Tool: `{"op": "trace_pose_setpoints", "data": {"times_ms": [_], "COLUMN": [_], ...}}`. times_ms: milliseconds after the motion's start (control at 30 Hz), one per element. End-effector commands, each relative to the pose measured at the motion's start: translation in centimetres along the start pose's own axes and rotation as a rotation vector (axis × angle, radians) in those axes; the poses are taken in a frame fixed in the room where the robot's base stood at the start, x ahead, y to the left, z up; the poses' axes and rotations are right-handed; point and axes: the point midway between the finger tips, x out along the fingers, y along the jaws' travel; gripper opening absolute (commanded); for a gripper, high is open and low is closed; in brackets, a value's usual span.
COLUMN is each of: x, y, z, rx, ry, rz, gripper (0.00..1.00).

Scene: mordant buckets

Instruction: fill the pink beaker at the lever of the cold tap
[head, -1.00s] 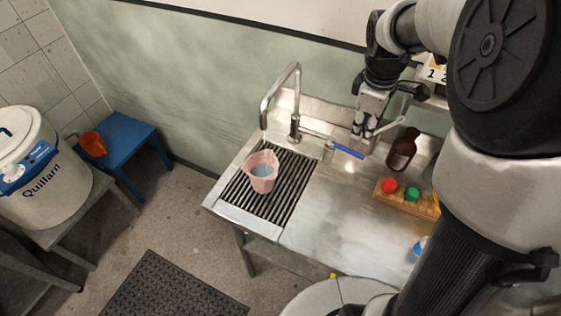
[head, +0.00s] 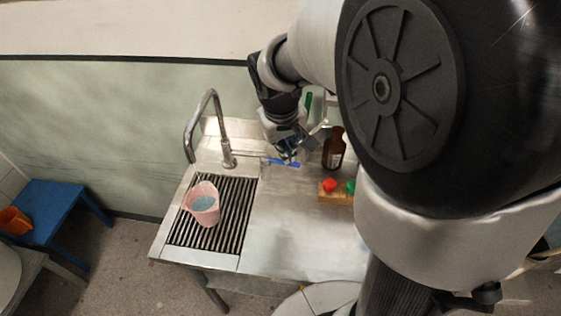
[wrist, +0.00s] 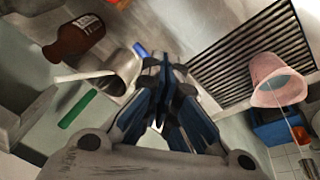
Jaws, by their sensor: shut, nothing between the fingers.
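The pink beaker (head: 203,210) stands upright on the slatted drain grate, below the mouth of the curved tap spout (head: 189,140). Bluish liquid shows inside it; it also appears at the right of the wrist view (wrist: 264,71). A thin pale line runs at its mouth there, perhaps water. The blue lever (head: 284,163) sticks out to the right of the tap; a bit of blue shows beside the fingers in the wrist view (wrist: 140,49). My gripper (head: 288,157) is shut and empty at the lever; I cannot tell whether it touches it.
A brown bottle (head: 333,151) stands close to the right of my gripper. A wooden rack (head: 330,196) with red and green caps lies in front of it. The steel counter (head: 285,230) is clear in the middle. A blue stool (head: 60,208) with an orange jug (head: 14,221) stands at left.

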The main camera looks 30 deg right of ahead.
Motion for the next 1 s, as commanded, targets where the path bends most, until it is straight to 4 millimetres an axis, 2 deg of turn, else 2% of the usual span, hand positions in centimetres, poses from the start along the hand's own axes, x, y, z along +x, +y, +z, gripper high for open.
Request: {"op": "trace_pose_setpoints", "data": {"times_ms": [100, 300, 533, 667, 1000], "x": [-0.1, -0.1, 0.6, 2.6, 10.0], "y": [-1.1, -2.1, -2.3, -2.3, -2.2], "z": [1.1, 2.3, 2.7, 2.7, 2.5], "rx": [0.253, 0.563, 0.662, 0.662, 0.662], "ry": [0.016, 0.038, 0.043, 0.040, 0.039], "rz": [0.006, 0.006, 0.006, 0.007, 0.006], "gripper": [0.00, 0.00, 0.00, 0.00, 0.00]}}
